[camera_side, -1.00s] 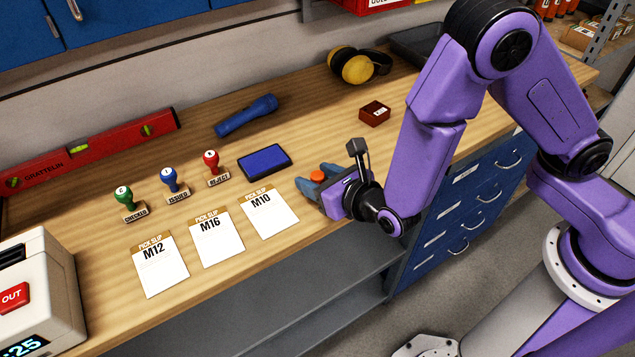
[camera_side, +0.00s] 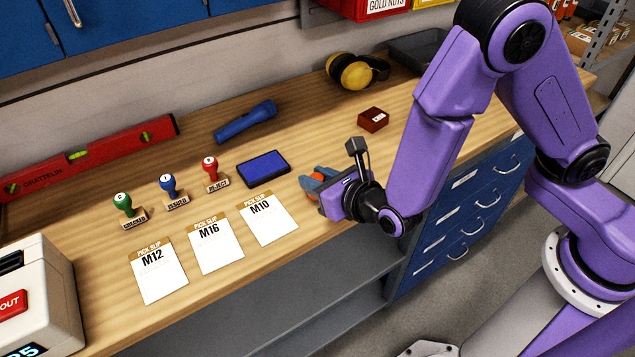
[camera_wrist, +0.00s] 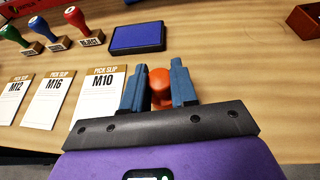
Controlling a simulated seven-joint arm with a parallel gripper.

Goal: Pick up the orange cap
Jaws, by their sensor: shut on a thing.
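The orange cap (camera_wrist: 160,84) shows in the wrist view between the two blue-grey fingers of my gripper (camera_wrist: 159,86). The fingers are shut on it. In the side view my gripper (camera_side: 316,184) is low over the bench, just right of the M10 slip. There the cap (camera_side: 318,176) shows only in part, as orange edges among the fingers. I cannot tell whether the cap still touches the bench.
The pick slips M10 (camera_side: 268,218), M16 (camera_side: 216,244) and M12 (camera_side: 158,269) lie to the left. A blue ink pad (camera_side: 263,168) and three stamps (camera_side: 211,173) stand behind them. A dark red box (camera_side: 373,119) sits behind my gripper. Bare wood surrounds the gripper.

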